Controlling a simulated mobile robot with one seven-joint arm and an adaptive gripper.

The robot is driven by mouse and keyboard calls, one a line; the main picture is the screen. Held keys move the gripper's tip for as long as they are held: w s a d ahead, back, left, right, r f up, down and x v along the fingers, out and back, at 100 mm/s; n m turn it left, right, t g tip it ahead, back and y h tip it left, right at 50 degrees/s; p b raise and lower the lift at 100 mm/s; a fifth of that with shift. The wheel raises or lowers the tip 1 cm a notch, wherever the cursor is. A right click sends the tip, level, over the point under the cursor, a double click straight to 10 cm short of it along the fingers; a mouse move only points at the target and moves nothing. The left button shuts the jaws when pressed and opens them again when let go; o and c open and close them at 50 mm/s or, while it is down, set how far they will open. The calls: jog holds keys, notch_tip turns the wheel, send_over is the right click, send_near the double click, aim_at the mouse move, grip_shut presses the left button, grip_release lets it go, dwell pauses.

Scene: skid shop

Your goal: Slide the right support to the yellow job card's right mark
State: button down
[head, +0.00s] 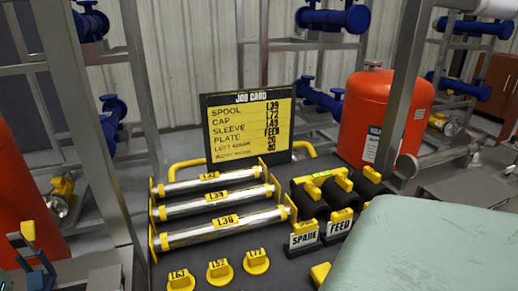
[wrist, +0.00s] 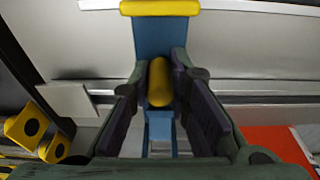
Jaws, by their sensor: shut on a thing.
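In the wrist view my gripper (wrist: 161,72) is shut on a yellow rounded grip (wrist: 160,88). This grip is on a blue support (wrist: 152,40) with a yellow bar across its far end. I cannot tell from the picture alone which support it is. In the head view the yellow job card (head: 249,125) stands upright in a dark frame; its bottom two lines are too small to read surely. A blue support with a yellow top (head: 32,262) shows at the lower left. My gripper is not visible in the head view, where my pale green arm covers the lower right.
Labelled silver spools (head: 215,200) lie in a yellow-ended rack before the card. Yellow caps (head: 219,271) sit in front. Black sleeves (head: 335,195) and SPARE and FEED blocks (head: 304,238) stand right of them. A red tank (head: 383,110) and grey posts stand behind.

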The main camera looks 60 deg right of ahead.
jog(key=shift+w+a+p, duration=0.15)
jog(key=shift+w+a, duration=0.35)
jog(key=shift+a, duration=0.2)
jog(key=shift+w+a+p, duration=0.15)
jog(key=shift+w+a, duration=0.35)
jog(key=shift+a, duration=0.2)
jog(key=shift+w+a+r, duration=0.1)
jog(key=shift+w+a+p, duration=0.25)
jog(key=shift+w+a, duration=0.25)
jog(key=shift+a, duration=0.15)
jog(key=shift+w+a+p, duration=0.2)
jog(key=shift+w+a, duration=0.25)
jog(key=shift+a, duration=0.2)
jog(key=shift+w+a+p, duration=0.25)
jog(key=shift+w+a, duration=0.25)
jog(key=shift+a, duration=0.2)
jog(key=shift+w+a+p, duration=0.2)
jog(key=shift+w+a, duration=0.3)
jog(key=shift+a, duration=0.3)
jog(key=shift+w+a+p, duration=0.5)
jog(key=shift+w+a, duration=0.55)
jog(key=shift+a, duration=0.3)
